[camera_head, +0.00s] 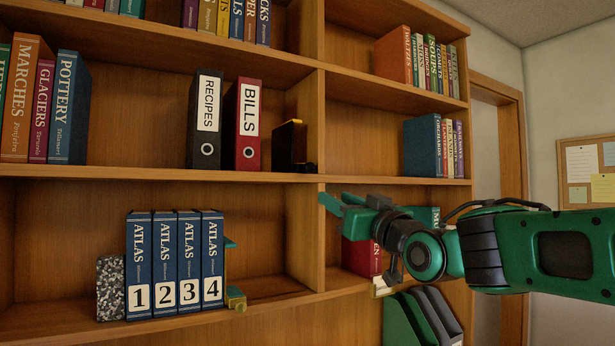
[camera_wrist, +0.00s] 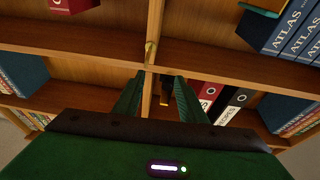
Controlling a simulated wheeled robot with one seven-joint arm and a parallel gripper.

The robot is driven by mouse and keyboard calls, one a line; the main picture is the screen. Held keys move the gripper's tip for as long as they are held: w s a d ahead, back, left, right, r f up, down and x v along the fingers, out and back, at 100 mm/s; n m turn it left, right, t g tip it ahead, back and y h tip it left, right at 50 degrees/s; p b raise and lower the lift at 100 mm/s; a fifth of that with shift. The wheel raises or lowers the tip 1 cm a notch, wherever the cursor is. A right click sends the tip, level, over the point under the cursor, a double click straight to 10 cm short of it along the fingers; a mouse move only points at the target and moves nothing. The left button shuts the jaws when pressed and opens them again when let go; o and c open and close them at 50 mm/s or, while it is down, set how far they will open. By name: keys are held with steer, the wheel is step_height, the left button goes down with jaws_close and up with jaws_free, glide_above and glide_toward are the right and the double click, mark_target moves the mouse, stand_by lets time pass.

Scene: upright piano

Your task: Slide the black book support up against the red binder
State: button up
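The red binder (camera_head: 248,125), labelled BILLS, stands upright on the middle shelf, right of a black RECIPES binder. The black book support (camera_head: 291,146) stands to its right, near the upright divider, with a narrow gap between them. My gripper (camera_head: 334,200) is in front of the bookcase, right of and lower than the support, and looks apart from it. In the upside-down wrist view, its two green fingers (camera_wrist: 159,80) are spread and empty. The dark support (camera_wrist: 167,95) shows beyond and between them, partly hidden, with the red binder (camera_wrist: 207,95) beside the right finger.
The black binder (camera_head: 205,120) stands left of the red one. The upright divider (camera_head: 321,130) is close to the support's right. Below stand blue atlases (camera_head: 175,262) with a speckled block (camera_head: 110,288) at their left and a green and brass piece (camera_head: 235,297) at their right.

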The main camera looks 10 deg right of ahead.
mark_target(311, 168)
steer(key=shift+n+t+y, duration=0.3)
steer(key=shift+t+y, duration=0.2)
steer(key=w+a+r, duration=0.1)
steer(key=w+r, duration=0.1)
steer(key=w, duration=0.1)
steer(key=w+a+r, duration=0.2)
steer(key=r, duration=0.1)
steer(key=w+a+r, duration=0.1)
steer(key=w+r, duration=0.1)
steer(key=w, duration=0.1)
steer(key=shift+w+a+r, duration=0.25)
steer(key=shift+w+r, duration=0.1)
steer(key=shift+r, duration=0.05)
jaws_close()
